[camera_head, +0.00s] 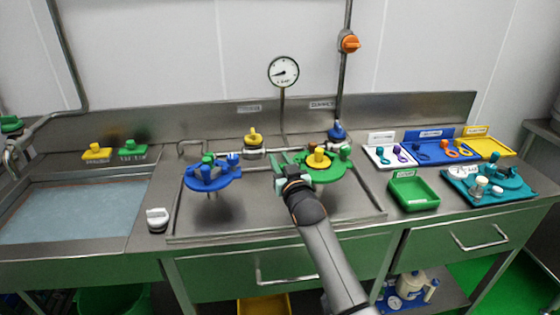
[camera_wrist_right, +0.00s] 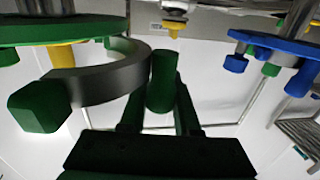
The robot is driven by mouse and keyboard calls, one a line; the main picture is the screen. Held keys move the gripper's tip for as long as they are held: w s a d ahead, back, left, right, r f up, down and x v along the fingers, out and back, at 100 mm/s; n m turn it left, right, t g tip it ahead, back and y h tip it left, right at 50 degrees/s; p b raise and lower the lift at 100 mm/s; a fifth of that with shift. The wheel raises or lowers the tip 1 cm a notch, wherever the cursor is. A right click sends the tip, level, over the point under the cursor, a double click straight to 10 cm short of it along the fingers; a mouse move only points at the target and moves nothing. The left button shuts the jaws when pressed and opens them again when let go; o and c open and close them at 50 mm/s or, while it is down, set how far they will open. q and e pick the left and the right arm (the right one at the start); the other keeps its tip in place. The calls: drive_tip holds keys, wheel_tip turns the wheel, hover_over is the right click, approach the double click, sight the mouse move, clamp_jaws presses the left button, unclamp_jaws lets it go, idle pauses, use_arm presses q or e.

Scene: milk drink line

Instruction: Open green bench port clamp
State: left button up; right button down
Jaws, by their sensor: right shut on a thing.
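The green bench port (camera_head: 328,174) is a round green plate with a yellow knob (camera_head: 319,154) on top, right of centre on the bench in the head view. In the right wrist view the port's green plate (camera_wrist_right: 60,30) is at upper left. Its clamp (camera_wrist_right: 112,84) shows there as a dark grey curved band with green end pieces. My right gripper (camera_head: 279,160) is at the left side of the port. In the right wrist view its fingers (camera_wrist_right: 158,98) are shut on a green cylindrical handle (camera_wrist_right: 162,80) at the band's end. My left gripper is out of view.
The blue port (camera_head: 212,181) stands to the left on the bench, with a yellow-capped fitting (camera_head: 253,136) behind. A green tray (camera_head: 413,192), coloured mats with small rings, and a teal tray (camera_head: 488,187) are at right. A sink (camera_head: 70,212) is at left.

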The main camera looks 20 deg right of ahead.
drive_tip(key=c, duration=0.6)
unclamp_jaws()
drive_tip(key=shift+s, duration=0.1)
drive_tip(key=s, duration=1.2)
drive_tip(key=shift+s+a, duration=0.1)
drive_tip(key=shift+s, duration=0.05)
drive_tip(key=s+a+f+g+y+p, duration=0.1)
drive_tip(key=s+f+g, duration=0.2)
drive_tip(key=s+f, duration=0.5)
drive_tip(key=s+a+f+n+g+y+p, duration=0.1)
drive_tip(key=s+f+g+p, duration=0.1)
drive_tip(key=s+f, duration=0.7)
drive_tip(key=s+a+f+n+g+p, duration=0.1)
drive_tip(key=s+f+g+p, duration=0.1)
drive_tip(key=s+f, duration=0.7)
drive_tip(key=shift+s+a+g+y, duration=0.1)
drive_tip(key=shift+s+g+y, duration=0.3)
drive_tip(key=shift+s+g, duration=0.9)
